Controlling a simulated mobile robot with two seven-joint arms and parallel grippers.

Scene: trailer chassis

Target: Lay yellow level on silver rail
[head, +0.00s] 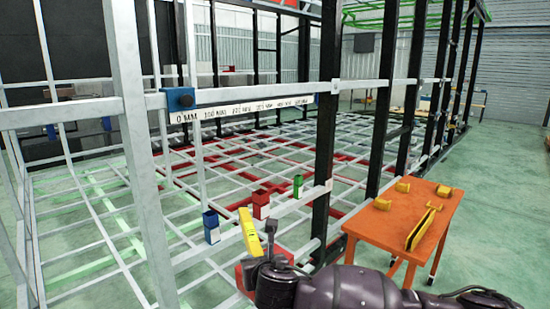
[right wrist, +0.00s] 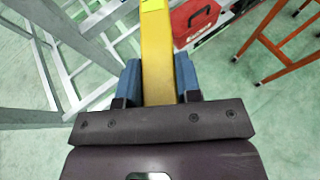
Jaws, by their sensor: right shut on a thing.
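The yellow level (head: 249,232) is a long bar held in my right gripper (head: 267,252), its far end pointing away and slightly left. In the right wrist view the level (right wrist: 157,55) runs straight out between the two blue fingers of the gripper (right wrist: 158,82), which are shut on it. A silver rail (head: 290,204) runs beyond the level at low height, with blue, red and green blocks along it. Another silver rail (head: 270,92), higher up, carries a millimetre scale. I cannot tell whether the level touches the lower rail. My left gripper is not in view.
Silver uprights (head: 140,150) and a dark post (head: 326,130) stand around the rails. An orange table (head: 390,225) with several yellow items stands at right. A red case (right wrist: 195,18) is on the floor. Green floor is open at far right.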

